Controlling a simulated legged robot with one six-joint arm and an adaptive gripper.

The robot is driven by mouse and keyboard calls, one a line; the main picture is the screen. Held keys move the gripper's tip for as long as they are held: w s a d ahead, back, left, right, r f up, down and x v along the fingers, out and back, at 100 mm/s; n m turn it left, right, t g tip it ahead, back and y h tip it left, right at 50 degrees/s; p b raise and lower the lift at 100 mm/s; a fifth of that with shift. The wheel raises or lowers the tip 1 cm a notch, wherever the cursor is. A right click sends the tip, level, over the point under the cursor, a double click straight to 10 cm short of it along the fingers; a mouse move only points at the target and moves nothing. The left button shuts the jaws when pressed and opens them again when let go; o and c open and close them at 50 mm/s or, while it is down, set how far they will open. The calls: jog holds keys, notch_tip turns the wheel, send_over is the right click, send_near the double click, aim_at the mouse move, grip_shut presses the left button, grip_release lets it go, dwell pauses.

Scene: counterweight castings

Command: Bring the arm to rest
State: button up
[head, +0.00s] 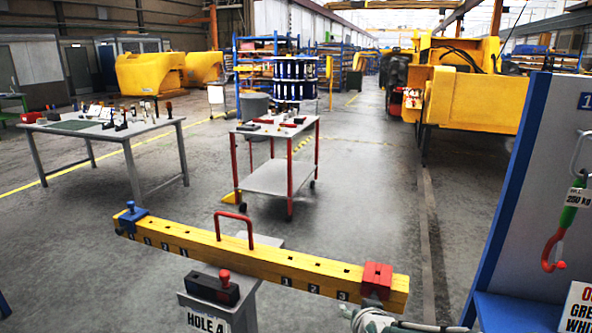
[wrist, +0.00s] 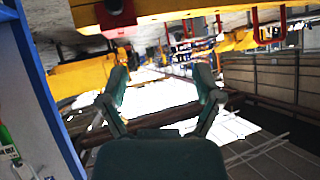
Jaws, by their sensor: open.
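My gripper (wrist: 163,82) shows in the wrist view with its two dark green fingers spread wide apart. Nothing is held between them, and the hall appears upside down behind. In the head view a grey piece of my arm shows at the bottom edge, just below the beam's right end; the fingers cannot be made out there. The yellow beam (head: 320,273) lies across the front, with a red block (head: 378,277) on its right end and a blue block (head: 131,217) on its left. A yellow beam surface (wrist: 185,9) also crosses the top of the wrist view.
A stand with a "HOLE" sign (head: 207,323) carries a black block (head: 211,290) with a red knob. A blue-framed panel (head: 520,200) stands close on the right, with a hanging hook (head: 553,250). A red-legged cart (head: 275,178) and workbench (head: 155,130) stand behind. Open floor lies between.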

jog(key=s+d+r+n+g, duration=0.1)
jog(key=s+r+g, duration=0.1)
jog(key=s, duration=0.8)
jog(key=s+d+r+n+g, duration=0.1)
jog(key=s+r+g, duration=0.2)
jog(key=s, duration=0.8)
notch_tip(320, 180, up, 2)
jog(key=shift+d+r+g, duration=0.1)
jog(key=shift+d+g, duration=0.1)
jog(key=shift+g, duration=0.1)
